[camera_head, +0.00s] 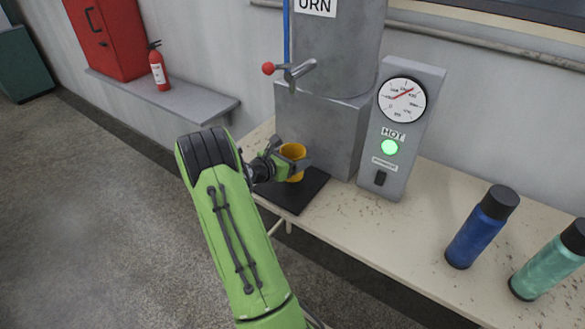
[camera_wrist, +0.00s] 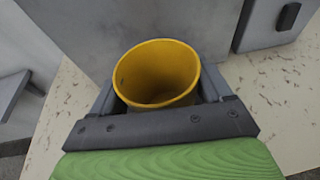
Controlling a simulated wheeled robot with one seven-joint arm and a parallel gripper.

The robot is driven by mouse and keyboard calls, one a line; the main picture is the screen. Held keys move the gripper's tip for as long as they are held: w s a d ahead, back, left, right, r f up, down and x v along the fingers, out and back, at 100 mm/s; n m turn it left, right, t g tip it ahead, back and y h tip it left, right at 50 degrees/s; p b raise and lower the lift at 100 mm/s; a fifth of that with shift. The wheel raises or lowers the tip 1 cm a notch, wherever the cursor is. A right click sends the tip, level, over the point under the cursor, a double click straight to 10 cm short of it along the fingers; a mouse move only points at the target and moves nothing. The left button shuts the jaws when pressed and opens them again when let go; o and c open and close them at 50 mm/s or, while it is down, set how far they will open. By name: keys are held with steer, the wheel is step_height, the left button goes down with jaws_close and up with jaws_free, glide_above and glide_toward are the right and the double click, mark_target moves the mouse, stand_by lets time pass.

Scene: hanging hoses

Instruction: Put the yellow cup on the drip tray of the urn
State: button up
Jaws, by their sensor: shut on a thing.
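The yellow cup (camera_head: 294,153) is held in my gripper (camera_head: 285,160), over the black drip tray (camera_head: 304,192) at the foot of the urn (camera_head: 325,112). In the wrist view the cup (camera_wrist: 158,75) sits between my gripper's fingers (camera_wrist: 158,93), mouth up and looking empty. The grey urn body (camera_wrist: 100,35) is close behind it. The urn's tap with a red knob (camera_head: 290,72) is above the cup. My arm and gripper hide part of the tray. I cannot tell whether the cup's base touches the tray.
A grey panel (camera_head: 408,140) with a gauge and a lit green light stands right of the urn. A blue bottle (camera_head: 480,228) and a teal bottle (camera_head: 551,262) stand further right on the speckled table (camera_head: 400,235). A fire extinguisher (camera_head: 159,70) stands on a left shelf.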

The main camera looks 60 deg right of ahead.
steer(key=shift+f, duration=1.2)
steer(key=shift+f, duration=0.1)
steer(key=o, duration=1)
steer(key=shift+c, duration=0.2)
steer(key=v, duration=1.2)
steer(key=shift+r, duration=0.25)
